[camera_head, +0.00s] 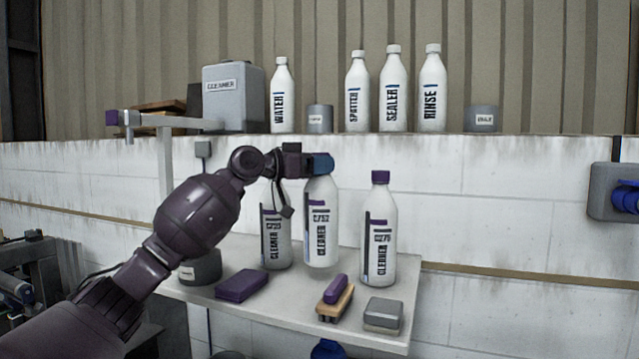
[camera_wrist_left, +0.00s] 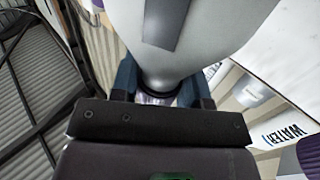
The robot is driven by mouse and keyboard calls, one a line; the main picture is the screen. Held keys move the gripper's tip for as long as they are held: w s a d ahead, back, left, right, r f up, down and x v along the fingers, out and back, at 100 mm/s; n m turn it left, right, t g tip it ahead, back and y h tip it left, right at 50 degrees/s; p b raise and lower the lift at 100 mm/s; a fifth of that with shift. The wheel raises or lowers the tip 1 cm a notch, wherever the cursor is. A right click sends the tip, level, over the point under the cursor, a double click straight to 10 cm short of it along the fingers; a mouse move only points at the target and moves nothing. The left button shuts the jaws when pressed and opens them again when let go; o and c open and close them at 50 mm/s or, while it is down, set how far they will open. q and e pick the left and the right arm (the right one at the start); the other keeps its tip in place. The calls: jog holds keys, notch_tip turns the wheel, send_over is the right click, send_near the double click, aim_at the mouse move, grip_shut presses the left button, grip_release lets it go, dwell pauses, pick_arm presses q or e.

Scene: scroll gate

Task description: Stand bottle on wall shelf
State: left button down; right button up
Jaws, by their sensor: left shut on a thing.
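A white cleaner bottle (camera_head: 320,225) stands upright in the middle of three cleaner bottles in the head view. My left gripper (camera_head: 322,165) is shut on its neck, hiding its cap. In the left wrist view the bottle body (camera_wrist_left: 195,35) fills the top, with blue fingers on both sides of the neck. I cannot tell whether its base touches the white lower shelf (camera_head: 245,315). The other cleaner bottles stand left (camera_head: 276,240) and right (camera_head: 378,235); the right one has a purple cap. My right gripper is not in view.
The upper wall ledge (camera_head: 550,137) holds a water bottle (camera_head: 282,95), spotter (camera_head: 357,90), sealer (camera_head: 393,90) and rinse (camera_head: 432,90) bottles, and a grey canister (camera_head: 235,98). A purple block (camera_head: 243,286), brush (camera_head: 335,300) and grey box (camera_head: 383,315) lie on the lower shelf's front.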

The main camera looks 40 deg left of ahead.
pick_arm(q)
notch_tip(320, 180, down, 3)
jog(key=shift+f, duration=0.4)
jog(key=c, duration=0.6)
grip_release()
jog(key=shift+o, duration=0.2)
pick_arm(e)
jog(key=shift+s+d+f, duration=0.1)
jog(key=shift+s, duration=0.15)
pick_arm(q)
jog(key=shift+s+a+f, duration=0.1)
jog(key=shift+s, duration=0.1)
jog(key=b, duration=0.2)
send_near(309, 183)
jog(key=shift+w, duration=0.4)
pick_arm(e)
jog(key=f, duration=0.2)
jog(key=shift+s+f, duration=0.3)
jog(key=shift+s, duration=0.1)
